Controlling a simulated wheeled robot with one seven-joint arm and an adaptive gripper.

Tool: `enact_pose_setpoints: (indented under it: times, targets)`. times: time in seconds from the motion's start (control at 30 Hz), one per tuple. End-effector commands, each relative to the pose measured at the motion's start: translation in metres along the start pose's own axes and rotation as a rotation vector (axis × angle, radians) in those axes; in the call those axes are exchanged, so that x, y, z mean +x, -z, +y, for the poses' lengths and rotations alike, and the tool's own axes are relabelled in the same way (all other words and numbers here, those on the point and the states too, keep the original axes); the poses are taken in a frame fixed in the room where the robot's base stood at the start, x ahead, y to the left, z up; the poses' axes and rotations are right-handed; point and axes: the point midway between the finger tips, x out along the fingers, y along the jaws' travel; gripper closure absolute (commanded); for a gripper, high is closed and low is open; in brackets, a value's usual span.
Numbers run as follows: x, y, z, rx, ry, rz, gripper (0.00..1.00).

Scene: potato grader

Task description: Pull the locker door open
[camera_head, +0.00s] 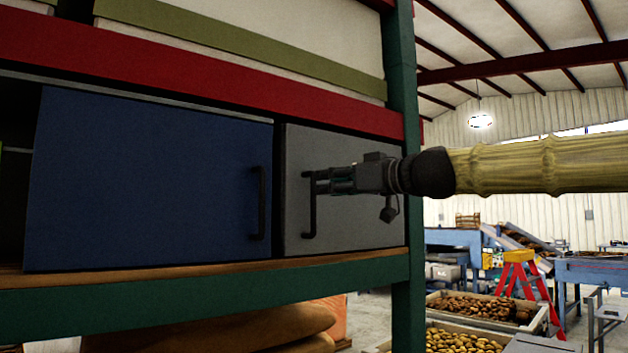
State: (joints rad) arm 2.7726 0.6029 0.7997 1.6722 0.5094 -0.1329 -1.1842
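A grey locker door (346,222) with a black vertical bar handle (308,222) near its left edge sits on the shelf. It looks closed. A larger blue door (145,185) with its own black handle (261,203) is to its left. My gripper (316,182) reaches in from the right in front of the grey door, with its fingertips at the upper part of the grey handle. The fingers look close together, but whether they grip the bar or only overlap it in the picture cannot be told.
A green rack post (407,295) stands right of the grey door, below my arm. A red beam (200,80) runs above the doors and a green beam (200,308) below. Potato crates (485,310) and a red stepladder (522,280) stand beyond at right.

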Motion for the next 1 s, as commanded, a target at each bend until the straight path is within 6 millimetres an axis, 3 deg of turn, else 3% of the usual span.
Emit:
enact_pose_setpoints:
  times: [0.4, 0.9, 0.93, 1.0]
  targets:
    - [0.048, 0.002, 0.0, 0.001, -0.001, 0.0, 0.67]
    - [0.058, 0.0, 0.0, 0.0, -0.001, 0.0, 0.67]
    - [0.058, 0.0, 0.0, 0.001, -0.001, 0.0, 0.69]
    - [0.058, 0.0, 0.0, 0.001, -0.001, 0.0, 0.81]
